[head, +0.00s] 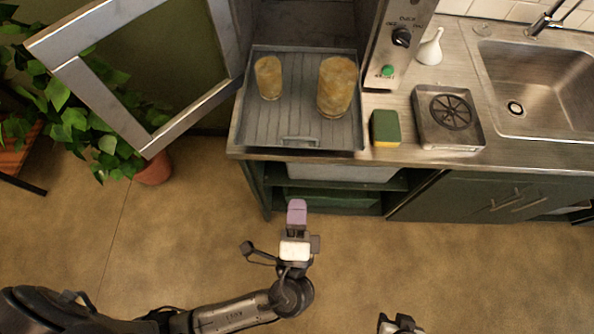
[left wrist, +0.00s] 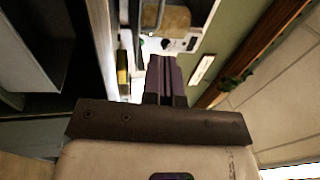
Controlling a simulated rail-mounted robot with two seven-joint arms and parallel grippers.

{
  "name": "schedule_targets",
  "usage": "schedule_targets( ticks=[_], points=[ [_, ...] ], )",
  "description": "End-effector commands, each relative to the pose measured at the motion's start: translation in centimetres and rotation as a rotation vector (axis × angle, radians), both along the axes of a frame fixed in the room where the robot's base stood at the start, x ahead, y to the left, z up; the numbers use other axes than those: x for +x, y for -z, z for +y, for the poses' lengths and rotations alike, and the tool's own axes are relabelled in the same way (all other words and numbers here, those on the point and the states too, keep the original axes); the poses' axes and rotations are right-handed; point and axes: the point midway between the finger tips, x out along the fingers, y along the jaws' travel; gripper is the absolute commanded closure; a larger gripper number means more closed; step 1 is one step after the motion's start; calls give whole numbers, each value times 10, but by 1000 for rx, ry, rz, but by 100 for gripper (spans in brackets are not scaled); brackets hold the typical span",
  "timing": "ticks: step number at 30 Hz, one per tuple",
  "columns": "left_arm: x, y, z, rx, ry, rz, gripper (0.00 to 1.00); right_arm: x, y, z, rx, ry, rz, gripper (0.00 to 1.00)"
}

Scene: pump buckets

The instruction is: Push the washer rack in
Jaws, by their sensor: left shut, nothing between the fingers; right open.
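The washer rack (head: 272,112) is a grey ribbed tray drawn out in front of the dark washer opening, with a handle (head: 300,142) on its front edge. Two glasses with a brownish-yellow look stand on it, a small one (head: 268,78) at left and a larger one (head: 336,88) at right. My left gripper (head: 297,204) is shut and empty, below the rack's front edge in the head view and apart from the handle. Its purple fingers show pressed together in the left wrist view (left wrist: 165,75). My right gripper (head: 400,325) is partly cut off at the bottom edge, open.
The washer door (head: 150,125) stands open at left, with a potted plant (head: 152,168) behind it. A green-yellow sponge (head: 385,128), a grey box with a round grate (head: 448,115), a white bottle (head: 431,48) and a sink (head: 540,80) are at right. The floor before the counter is clear.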

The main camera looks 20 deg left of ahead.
Motion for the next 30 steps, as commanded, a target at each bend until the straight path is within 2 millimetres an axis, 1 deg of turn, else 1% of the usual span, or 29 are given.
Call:
schedule_targets(
  ticks=[1, 9, 15, 21, 25, 30],
  points=[
    [8, -4, 3, 1, -1, -4, 100, 0, -2, 0, 1, 1, 0, 57],
    [55, -14, 22, 0, -2, -3, 100, 0, -9, 0, 0, 0, 0, 57],
    [84, -20, 33, 0, -1, -2, 100, 0, -13, -1, -4, -3, 0, 57],
    [104, -23, 41, -1, -1, 1, 100, 0, -15, -3, -12, -8, -1, 57],
    [110, -24, 44, -2, -1, 1, 100, 0, -16, -3, -12, -8, -1, 57],
    [113, -24, 45, -3, -1, 2, 100, 0, -16, -3, -10, -6, -1, 57]
  ],
)
